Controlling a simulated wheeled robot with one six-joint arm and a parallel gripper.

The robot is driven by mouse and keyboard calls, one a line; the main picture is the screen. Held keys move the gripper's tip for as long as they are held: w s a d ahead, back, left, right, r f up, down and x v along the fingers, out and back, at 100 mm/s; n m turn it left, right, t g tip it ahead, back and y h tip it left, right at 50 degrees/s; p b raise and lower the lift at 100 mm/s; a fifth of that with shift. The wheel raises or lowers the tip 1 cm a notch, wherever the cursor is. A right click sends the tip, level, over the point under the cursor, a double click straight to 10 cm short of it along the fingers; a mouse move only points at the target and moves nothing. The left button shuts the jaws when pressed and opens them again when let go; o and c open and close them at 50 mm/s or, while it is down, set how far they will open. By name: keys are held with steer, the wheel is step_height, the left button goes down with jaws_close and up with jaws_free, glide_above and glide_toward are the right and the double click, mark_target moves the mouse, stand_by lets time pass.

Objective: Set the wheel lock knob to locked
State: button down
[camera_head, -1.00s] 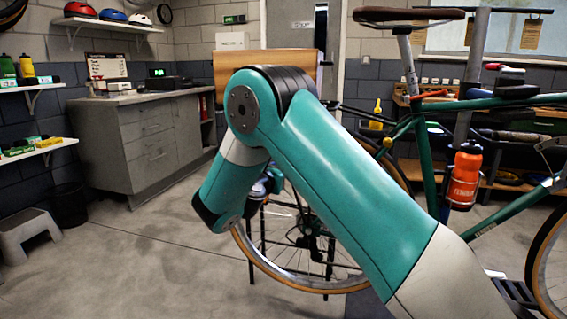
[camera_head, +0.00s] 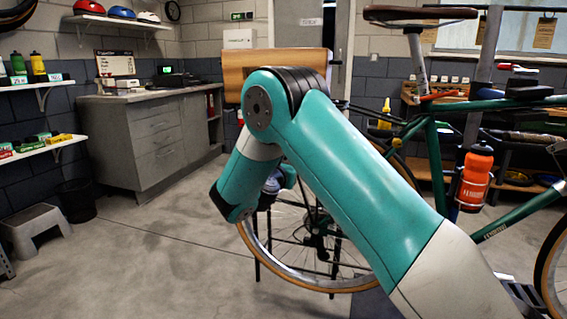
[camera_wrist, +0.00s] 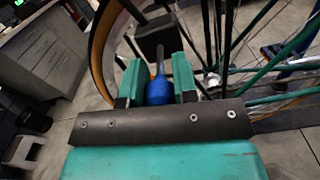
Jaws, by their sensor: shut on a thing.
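A blue rounded knob (camera_wrist: 159,92) sits between the two green fingers of my gripper (camera_wrist: 158,72) in the wrist view. A thin dark grey stem or pointer rises from the knob towards a black block (camera_wrist: 158,36). My gripper is shut on the knob, one finger on each side. In the head view my arm hides most of the gripper; a small bluish part (camera_head: 271,186) shows beside the forearm, in front of the bicycle wheel (camera_head: 300,281). I cannot read any lock marking or tell which setting the knob points to.
The green bicycle (camera_head: 432,165) fills the right, with an orange bottle (camera_head: 475,176) on its frame. Dark stand legs and wheel spokes are close around my gripper. A grey cabinet (camera_head: 150,140) and a step stool (camera_head: 38,222) stand left.

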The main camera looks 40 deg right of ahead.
steer(key=shift+p+x, duration=0.65)
steer(key=shift+x, duration=0.35)
steer(key=c, duration=0.9)
jaws_free()
steer(key=shift+s+d, duration=0.1)
